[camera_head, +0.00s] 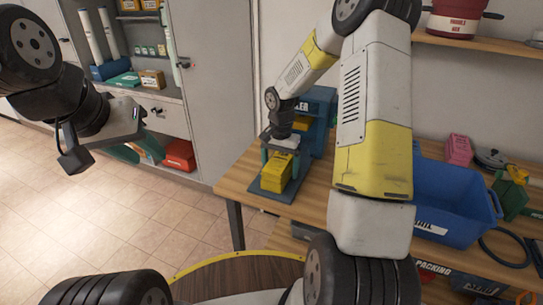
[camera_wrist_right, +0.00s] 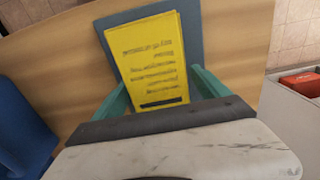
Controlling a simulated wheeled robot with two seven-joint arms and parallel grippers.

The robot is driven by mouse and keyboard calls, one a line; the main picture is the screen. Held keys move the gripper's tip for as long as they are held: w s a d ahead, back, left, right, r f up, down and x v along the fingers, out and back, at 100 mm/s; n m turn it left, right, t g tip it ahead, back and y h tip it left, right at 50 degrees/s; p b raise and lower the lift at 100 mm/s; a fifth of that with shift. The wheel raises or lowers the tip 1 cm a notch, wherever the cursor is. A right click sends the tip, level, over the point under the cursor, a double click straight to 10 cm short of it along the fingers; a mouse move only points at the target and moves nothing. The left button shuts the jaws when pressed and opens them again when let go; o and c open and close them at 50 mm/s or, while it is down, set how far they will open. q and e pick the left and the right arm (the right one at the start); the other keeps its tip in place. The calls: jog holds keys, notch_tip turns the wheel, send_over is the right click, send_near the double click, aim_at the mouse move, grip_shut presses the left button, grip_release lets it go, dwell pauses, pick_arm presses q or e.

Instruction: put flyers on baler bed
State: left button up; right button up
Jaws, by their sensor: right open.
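The yellow flyers (camera_head: 277,175) form a stack lying on the dark blue-grey baler bed (camera_head: 261,188) at the wooden table's left end. In the right wrist view the printed flyers (camera_wrist_right: 150,55) lie over the bed plate (camera_wrist_right: 193,28). My right gripper (camera_head: 281,157) is above the stack's back end. In the wrist view its teal fingers (camera_wrist_right: 160,90) are apart, one on each side of the flyers; contact is not clear. My left gripper (camera_head: 140,150) hangs at the left, away from the table, empty, with its teal fingers apart.
The blue baler body (camera_head: 319,105) stands directly behind the bed. A blue mail bin (camera_head: 455,205) is on the table's right side, with a pink item (camera_head: 458,150) behind it. A shelf cabinet (camera_head: 215,90) stands at the left. Open tiled floor (camera_head: 130,215) lies before it.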

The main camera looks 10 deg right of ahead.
notch_tip(320, 180, up, 12)
jog(key=s+r+n+t, duration=0.2)
jog(key=s+r+n, duration=0.1)
jog(key=s+r, duration=0.75)
jog(key=s+a+r+n+t+y, duration=0.1)
jog(key=s+r+n+t, duration=0.1)
jog(key=s, duration=0.5)
jog(key=s+a+r+n+t+y, duration=0.1)
jog(key=s+r+n+t, duration=0.1)
jog(key=s, duration=0.4)
jog(key=shift+s+r, duration=0.2)
jog(key=shift+s, duration=0.2)
